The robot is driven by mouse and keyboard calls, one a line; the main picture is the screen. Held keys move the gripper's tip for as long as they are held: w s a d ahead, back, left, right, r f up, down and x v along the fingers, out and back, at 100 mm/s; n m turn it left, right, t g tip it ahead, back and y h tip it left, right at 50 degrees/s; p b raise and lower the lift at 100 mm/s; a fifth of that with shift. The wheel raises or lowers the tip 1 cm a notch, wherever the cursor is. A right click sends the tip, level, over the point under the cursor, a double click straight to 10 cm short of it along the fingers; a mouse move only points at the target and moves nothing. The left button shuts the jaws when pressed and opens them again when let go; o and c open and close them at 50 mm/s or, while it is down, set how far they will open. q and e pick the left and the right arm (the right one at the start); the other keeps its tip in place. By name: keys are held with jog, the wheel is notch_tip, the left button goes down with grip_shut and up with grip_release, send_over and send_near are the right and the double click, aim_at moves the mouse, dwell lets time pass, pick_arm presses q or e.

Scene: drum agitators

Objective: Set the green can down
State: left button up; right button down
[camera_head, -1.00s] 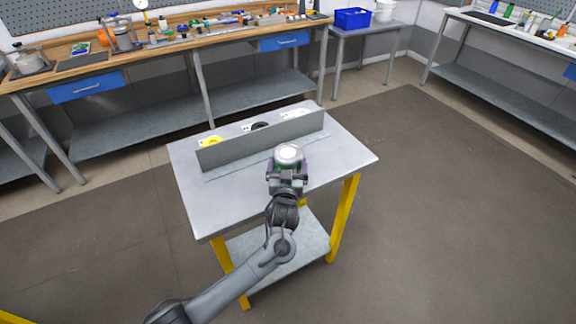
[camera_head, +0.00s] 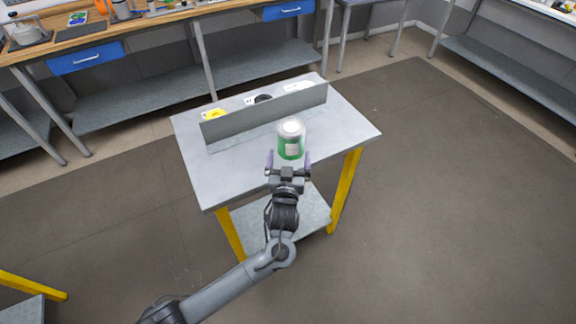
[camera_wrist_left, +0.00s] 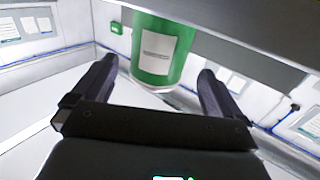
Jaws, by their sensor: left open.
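The green can (camera_head: 291,147) stands upright on the grey table (camera_head: 215,178), in front of the low grey upright panel (camera_head: 262,113). It has a pale lid and a white label. My left gripper (camera_head: 287,162) is open just in front of the can, its fingers apart. In the left wrist view the green can (camera_wrist_left: 158,50) shows beyond and between the two open fingertips (camera_wrist_left: 154,75), with a gap to each finger. The can's top is cut off in that view. My right gripper is not in view.
Behind the panel lie a yellow item (camera_head: 214,114), a black item (camera_head: 263,98) and a white item (camera_head: 298,87), partly hidden. The table is clear to the left and right of the can. A long workbench (camera_head: 150,27) stands farther back.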

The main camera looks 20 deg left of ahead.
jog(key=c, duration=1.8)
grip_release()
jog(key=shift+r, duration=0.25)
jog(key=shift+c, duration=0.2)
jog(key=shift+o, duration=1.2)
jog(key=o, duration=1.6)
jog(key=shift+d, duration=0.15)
pick_arm(q)
jog(key=v, duration=0.3)
jog(key=shift+s, duration=0.25)
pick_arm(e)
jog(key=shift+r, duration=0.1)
